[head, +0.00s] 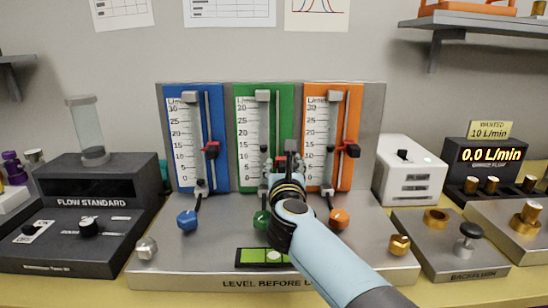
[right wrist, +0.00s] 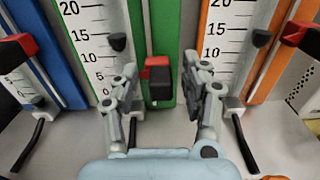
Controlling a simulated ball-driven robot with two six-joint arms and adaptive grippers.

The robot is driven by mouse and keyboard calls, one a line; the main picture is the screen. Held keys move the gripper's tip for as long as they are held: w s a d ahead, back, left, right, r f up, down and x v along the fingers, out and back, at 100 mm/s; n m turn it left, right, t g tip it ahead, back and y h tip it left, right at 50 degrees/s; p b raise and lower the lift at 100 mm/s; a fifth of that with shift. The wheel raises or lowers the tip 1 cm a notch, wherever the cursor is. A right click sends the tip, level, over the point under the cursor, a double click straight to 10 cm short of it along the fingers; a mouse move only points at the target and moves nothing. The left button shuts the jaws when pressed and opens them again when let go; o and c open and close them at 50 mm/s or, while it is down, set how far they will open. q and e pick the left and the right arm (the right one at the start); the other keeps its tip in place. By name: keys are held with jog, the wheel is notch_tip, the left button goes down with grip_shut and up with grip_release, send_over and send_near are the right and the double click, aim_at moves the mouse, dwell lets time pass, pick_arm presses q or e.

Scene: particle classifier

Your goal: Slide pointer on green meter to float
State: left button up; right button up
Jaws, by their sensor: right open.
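The green meter (head: 241,112) stands between the blue and orange meters on the grey panel. In the right wrist view its red and black pointer (right wrist: 158,78) sits on the slide rod at the right side of the green board (right wrist: 162,30). The dark float (right wrist: 118,42) is in the tube to the left, between the 10 and 15 marks, and appears higher than the pointer. My right gripper (right wrist: 162,84) is open, its fingers on either side of the pointer; contact is not clear. In the head view my right gripper (head: 282,165) largely hides the pointer. My left gripper is out of view.
The blue meter (head: 180,100) and orange meter (head: 352,100) stand close on either side, with their own red and black pointers. Blue, green and orange knobs sit below. A level (head: 250,257) lies at the panel's front. A flow standard box (head: 95,180) stands left.

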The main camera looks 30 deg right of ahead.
jog(key=shift+w+d, duration=0.15)
jog(key=shift+w, duration=0.2)
jog(key=shift+c, duration=1.8)
jog(key=c, duration=0.4)
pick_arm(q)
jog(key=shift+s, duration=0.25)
pick_arm(e)
grip_shut()
